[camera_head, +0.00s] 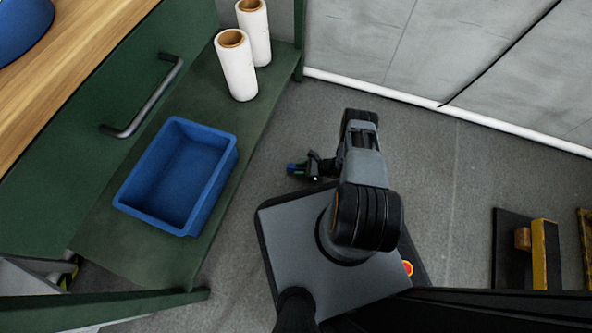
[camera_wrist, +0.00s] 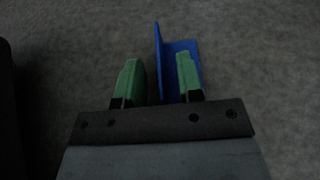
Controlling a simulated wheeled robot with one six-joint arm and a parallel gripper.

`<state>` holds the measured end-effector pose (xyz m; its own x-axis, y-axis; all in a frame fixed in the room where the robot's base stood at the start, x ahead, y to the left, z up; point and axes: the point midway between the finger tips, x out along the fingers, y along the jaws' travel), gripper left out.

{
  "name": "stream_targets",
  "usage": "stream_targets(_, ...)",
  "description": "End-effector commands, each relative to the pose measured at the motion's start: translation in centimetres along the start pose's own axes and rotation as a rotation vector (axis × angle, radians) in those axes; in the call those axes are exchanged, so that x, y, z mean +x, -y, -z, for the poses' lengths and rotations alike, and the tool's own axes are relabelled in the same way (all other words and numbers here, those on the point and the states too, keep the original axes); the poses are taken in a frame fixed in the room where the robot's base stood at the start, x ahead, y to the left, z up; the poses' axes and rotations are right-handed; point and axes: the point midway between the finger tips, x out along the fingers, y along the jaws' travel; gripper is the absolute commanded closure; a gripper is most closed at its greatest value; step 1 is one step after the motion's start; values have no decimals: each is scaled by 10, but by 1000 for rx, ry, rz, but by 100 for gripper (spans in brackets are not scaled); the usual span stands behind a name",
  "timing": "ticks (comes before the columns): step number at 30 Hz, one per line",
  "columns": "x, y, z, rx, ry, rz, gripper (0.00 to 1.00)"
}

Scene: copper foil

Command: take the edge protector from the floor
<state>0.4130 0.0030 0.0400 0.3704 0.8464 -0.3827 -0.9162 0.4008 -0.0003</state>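The edge protector is a blue L-shaped piece (camera_wrist: 160,55) on the grey floor in the wrist view. One thin flange stands up between my two green fingers; the other flange spreads to the right, partly behind the right finger. My gripper (camera_wrist: 158,78) is open, with gaps visible on both sides of the upright flange. I cannot tell whether a finger touches the flat flange. In the head view the blue end of the edge protector (camera_head: 293,168) shows just left of my gripper (camera_head: 303,170), low beside my base. The rest is hidden by the gripper.
A green bench with a lower shelf (camera_head: 110,240) stands at left, holding a blue bin (camera_head: 126,206) and two white rolls (camera_head: 238,75). A grey wall (camera_head: 400,45) is at the back. A yellow-and-black item (camera_head: 540,255) is at right. Floor between is clear.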

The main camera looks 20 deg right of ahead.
Motion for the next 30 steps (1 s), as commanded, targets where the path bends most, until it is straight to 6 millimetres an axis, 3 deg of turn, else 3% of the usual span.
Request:
stream_targets(9, 4, 0, 0, 1, 0, 1, 67)
stream_targets(20, 4, 0, 0, 1, 0, 0, 100)
stream_targets(30, 4, 0, 0, 0, 0, 0, 100)
